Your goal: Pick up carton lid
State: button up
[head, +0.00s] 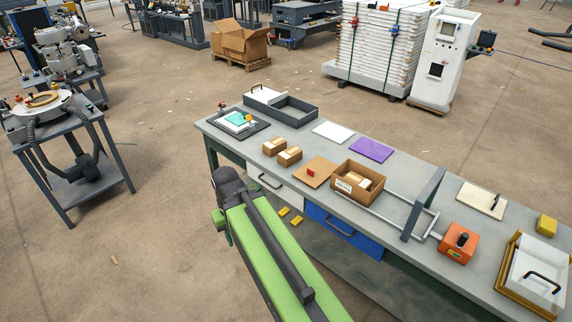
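The carton lid looks to be the flat brown square board (321,175) with a small red grip on top, lying on the workbench. The open brown carton (371,197) stands just right of it with a pale item and small brown pieces inside. My green arm rises from the bottom edge to a dark joint near the bench's front left, apart from the lid. My gripper is not clearly made out. Two small yellow pieces show right of my arm, below the bench edge; I cannot tell whether they are its fingertips.
Two small brown boxes (290,156) sit left of the lid, a purple sheet (371,149) behind the carton. A grey upright frame (424,204) stands right of the carton, then an orange box (459,243). Drawers front the bench, including a blue one (342,231).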

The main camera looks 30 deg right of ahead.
aim_at(318, 170)
jog(key=u, duration=0.2)
jog(key=i, duration=1.45)
jog(key=z, duration=0.15)
jog(key=k, duration=0.8)
jog(key=z, duration=0.1)
jog(key=i, duration=0.95)
jog(key=u, duration=0.05)
